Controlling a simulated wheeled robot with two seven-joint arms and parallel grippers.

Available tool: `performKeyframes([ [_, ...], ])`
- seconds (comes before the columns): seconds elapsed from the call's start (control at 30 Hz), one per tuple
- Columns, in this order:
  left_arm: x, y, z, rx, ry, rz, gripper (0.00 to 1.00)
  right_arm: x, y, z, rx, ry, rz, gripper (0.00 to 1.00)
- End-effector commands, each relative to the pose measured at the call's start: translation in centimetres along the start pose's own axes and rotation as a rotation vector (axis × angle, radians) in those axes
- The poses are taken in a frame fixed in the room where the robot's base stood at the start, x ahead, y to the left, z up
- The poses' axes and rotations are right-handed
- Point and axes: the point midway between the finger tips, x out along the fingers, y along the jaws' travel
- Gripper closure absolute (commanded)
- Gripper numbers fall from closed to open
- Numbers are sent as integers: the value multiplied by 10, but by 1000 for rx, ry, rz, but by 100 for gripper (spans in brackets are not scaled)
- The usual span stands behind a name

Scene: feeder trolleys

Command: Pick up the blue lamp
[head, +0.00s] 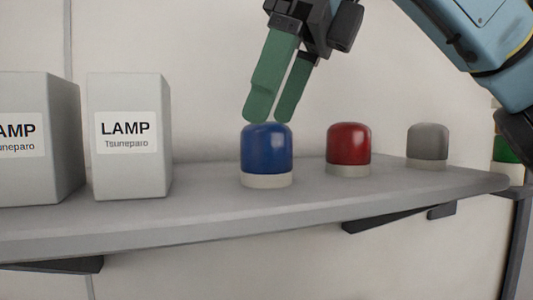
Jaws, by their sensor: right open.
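The blue lamp (267,149) stands upright on its pale base on a grey shelf, near the middle of the head view. My right gripper (267,116) has green fingers and reaches down from above. Its fingers are apart and empty, with the fingertips just over the top of the blue lamp. I cannot tell whether they touch it. My left gripper is not in view.
A red lamp (348,146) and a grey lamp (427,142) stand to the right on the same shelf (210,213). Two white LAMP boxes (128,165) (62,140) stand at the left. A wall is close behind. A green object (507,149) shows at the right edge.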

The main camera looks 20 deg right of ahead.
Motion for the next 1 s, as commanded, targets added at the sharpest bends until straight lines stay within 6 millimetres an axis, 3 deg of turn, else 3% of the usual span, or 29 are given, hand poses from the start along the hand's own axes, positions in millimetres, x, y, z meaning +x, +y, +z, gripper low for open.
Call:
performKeyframes([
  [0.3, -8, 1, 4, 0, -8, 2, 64, 40, 0, -5, 0, 3, 2, 26],
  [0.63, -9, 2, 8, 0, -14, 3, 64, 46, 0, -5, 0, 0, 2, 27],
  [1.0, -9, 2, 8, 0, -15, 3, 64, 46, 0, -5, 0, 0, 2, 75],
])
